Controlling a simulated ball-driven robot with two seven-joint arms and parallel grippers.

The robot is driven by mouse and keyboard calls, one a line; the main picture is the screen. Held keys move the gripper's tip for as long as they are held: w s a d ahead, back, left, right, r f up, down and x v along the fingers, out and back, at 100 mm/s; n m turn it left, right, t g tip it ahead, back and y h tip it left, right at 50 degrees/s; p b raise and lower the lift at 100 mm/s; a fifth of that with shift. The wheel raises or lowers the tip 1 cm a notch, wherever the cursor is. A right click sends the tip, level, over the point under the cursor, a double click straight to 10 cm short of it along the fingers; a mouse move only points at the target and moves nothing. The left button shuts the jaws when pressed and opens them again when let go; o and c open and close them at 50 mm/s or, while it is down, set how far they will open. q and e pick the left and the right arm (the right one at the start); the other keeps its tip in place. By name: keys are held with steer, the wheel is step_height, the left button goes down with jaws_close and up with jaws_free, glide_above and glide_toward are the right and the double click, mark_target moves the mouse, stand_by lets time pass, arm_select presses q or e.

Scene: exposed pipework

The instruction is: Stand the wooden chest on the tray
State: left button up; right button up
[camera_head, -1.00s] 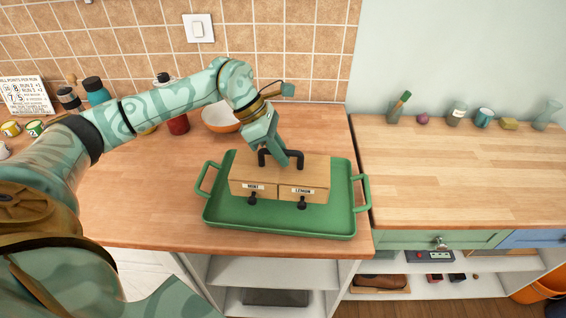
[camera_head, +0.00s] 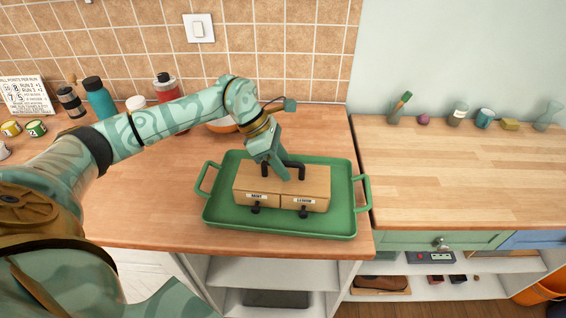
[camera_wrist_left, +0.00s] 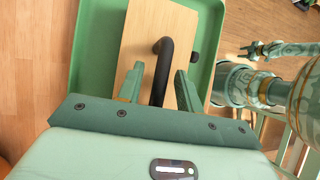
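The wooden chest (camera_head: 310,184) is upright on the green tray (camera_head: 225,214), with two labelled drawers and dark knobs facing me. It appears to rest on the tray floor. Its black handle (camera_head: 293,164) is on top; the wrist view shows the chest (camera_wrist_left: 186,25) and handle (camera_wrist_left: 164,72) too. My left gripper (camera_head: 274,172) is down at the handle. In the wrist view its fingers (camera_wrist_left: 160,88) are spread, with the handle between them and gaps beside it. Part of my right arm shows at the right of the wrist view; its gripper (camera_wrist_left: 248,51) is too small to read.
A bowl (camera_head: 222,127) is partly hidden behind my left arm. Bottles (camera_head: 99,98) and cups (camera_head: 36,129) stand at the back left. The right counter (camera_head: 450,175) is clear except for small items along its back. The wooden counter's front edge runs just before the tray.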

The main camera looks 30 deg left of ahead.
arm_select(q)
steer(key=v, duration=1.2)
steer(key=shift+p, duration=0.4)
